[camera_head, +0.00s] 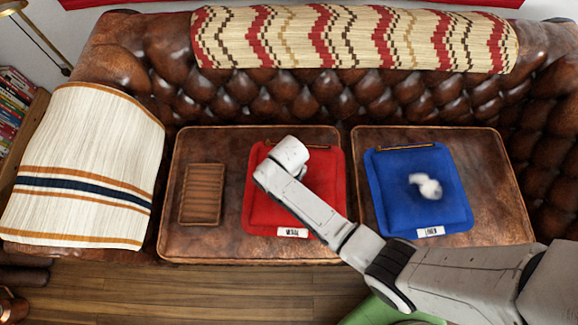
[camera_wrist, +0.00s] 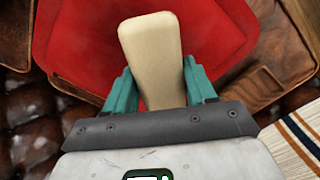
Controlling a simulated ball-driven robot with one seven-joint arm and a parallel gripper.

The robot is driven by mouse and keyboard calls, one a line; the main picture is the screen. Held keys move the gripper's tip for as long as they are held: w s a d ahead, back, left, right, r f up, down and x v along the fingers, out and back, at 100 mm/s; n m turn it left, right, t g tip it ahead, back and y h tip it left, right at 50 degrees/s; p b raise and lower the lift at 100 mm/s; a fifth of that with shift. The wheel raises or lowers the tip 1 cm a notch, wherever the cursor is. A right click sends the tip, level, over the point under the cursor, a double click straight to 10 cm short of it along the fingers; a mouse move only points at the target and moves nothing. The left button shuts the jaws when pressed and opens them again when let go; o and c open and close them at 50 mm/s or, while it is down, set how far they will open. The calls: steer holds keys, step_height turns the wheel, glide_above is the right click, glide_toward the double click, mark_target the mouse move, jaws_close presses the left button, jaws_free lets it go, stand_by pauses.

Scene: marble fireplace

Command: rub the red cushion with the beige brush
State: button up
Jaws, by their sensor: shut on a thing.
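The red cushion (camera_head: 327,184) lies on the brown leather sofa seat, with a white label at its front edge. It also fills much of the wrist view (camera_wrist: 85,45). My gripper (camera_wrist: 160,88) is shut on the beige brush (camera_wrist: 150,45), between its teal fingers. The brush points out over the red cushion in the wrist view. Whether it touches the cushion I cannot tell. In the head view my arm covers the middle of the cushion and hides the brush and fingers.
A blue cushion (camera_head: 390,208) with a white fluffy lump (camera_head: 429,187) lies to the right. A brown slatted tray (camera_head: 202,195) lies to the left. A striped blanket (camera_head: 85,160) covers the left armrest. A patterned throw (camera_head: 350,38) hangs over the backrest.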

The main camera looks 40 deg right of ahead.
steer(key=shift+r+p, duration=1.15)
steer(key=shift+r, duration=0.45)
